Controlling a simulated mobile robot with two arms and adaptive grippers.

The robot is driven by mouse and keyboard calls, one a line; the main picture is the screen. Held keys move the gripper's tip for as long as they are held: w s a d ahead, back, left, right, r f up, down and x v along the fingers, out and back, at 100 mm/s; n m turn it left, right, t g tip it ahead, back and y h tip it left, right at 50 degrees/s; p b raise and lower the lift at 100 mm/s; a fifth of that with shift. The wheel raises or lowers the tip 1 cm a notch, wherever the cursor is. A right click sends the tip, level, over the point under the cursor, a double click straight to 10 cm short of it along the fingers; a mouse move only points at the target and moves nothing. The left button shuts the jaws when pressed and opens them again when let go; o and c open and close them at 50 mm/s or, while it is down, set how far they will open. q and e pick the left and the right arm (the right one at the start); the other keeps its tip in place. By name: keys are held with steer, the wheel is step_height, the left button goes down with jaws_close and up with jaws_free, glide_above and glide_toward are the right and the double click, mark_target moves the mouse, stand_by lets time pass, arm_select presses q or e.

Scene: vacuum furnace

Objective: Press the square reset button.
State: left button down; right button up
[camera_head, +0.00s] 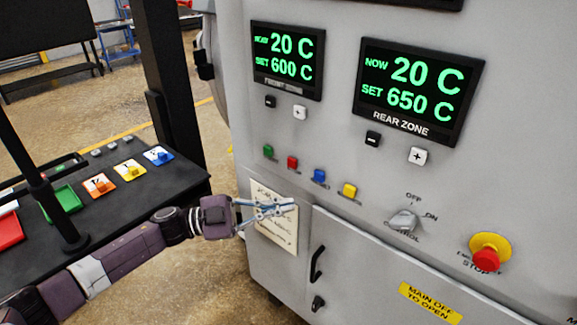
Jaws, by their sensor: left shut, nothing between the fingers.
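My left arm comes in from the lower left. My left gripper (292,205) is shut and empty, below the button row, in front of a paper note (284,234) that it partly covers. I cannot tell whether its tips touch the panel. My right gripper is not in view.
Front (288,60) and rear (419,91) zone displays are above, with minus and plus keys. A control knob (403,220) and a red emergency stop (486,259) are at right. A door handle (317,264) is below. A black console (134,203) with coloured switches stands left.

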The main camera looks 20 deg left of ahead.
mark_target(319, 176)
arm_select(q)
steer(key=w+d+r+b, duration=0.1)
steer(key=w+d+b, duration=0.1)
steer(key=w, duration=0.5)
steer(key=shift+w+d+m+g+b, duration=0.2)
steer(key=shift+d+m+g+b, duration=0.15)
steer(key=shift+b, duration=0.4)
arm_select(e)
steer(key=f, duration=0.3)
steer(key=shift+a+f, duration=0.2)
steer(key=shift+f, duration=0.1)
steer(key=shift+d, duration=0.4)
arm_select(q)
steer(key=shift+w+d+r, duration=0.1)
steer(key=shift+w, duration=0.05)
stand_by(0.3)
steer(key=shift+w, duration=0.25)
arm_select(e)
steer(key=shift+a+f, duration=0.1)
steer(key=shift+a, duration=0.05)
